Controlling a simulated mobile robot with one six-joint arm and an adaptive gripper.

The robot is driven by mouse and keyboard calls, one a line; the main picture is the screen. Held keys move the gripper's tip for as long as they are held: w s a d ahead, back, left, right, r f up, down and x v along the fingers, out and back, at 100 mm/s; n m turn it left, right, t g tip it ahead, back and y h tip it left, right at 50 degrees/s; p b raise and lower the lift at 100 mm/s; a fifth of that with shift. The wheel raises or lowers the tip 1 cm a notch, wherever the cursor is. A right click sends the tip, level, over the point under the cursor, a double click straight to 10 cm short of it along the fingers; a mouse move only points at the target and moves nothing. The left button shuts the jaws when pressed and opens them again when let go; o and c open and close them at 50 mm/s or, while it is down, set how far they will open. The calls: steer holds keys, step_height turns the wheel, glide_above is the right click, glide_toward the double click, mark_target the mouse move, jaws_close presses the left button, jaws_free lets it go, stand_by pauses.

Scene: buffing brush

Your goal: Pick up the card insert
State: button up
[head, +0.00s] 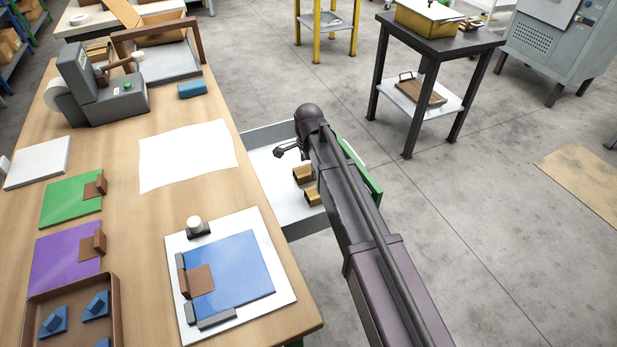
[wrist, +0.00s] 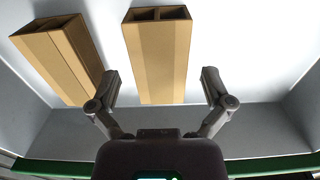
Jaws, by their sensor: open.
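Two tan card inserts lie in an open drawer. In the wrist view one insert (wrist: 157,55) has two hollow cells at its far end and lies ahead of my gripper (wrist: 158,80), lined up between the spread fingers. The other card insert (wrist: 62,58) lies at an angle to the left, outside the left finger. My gripper is open and empty; I cannot tell its exact height above the drawer floor. In the head view both inserts, one farther (head: 303,173) and one nearer (head: 313,194), show left of my arm, which partly hides the drawer.
The white drawer (head: 262,137) has a green front (head: 372,187) and low walls around the inserts. Its floor is bare right of the inserts in the wrist view. The wooden workbench (head: 135,215) stands left, bearing a blue panel (head: 235,265) on a white board.

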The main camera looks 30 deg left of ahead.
steer(key=shift+f+b, duration=0.65)
steer(key=shift+f, duration=0.25)
steer(key=c, duration=0.9)
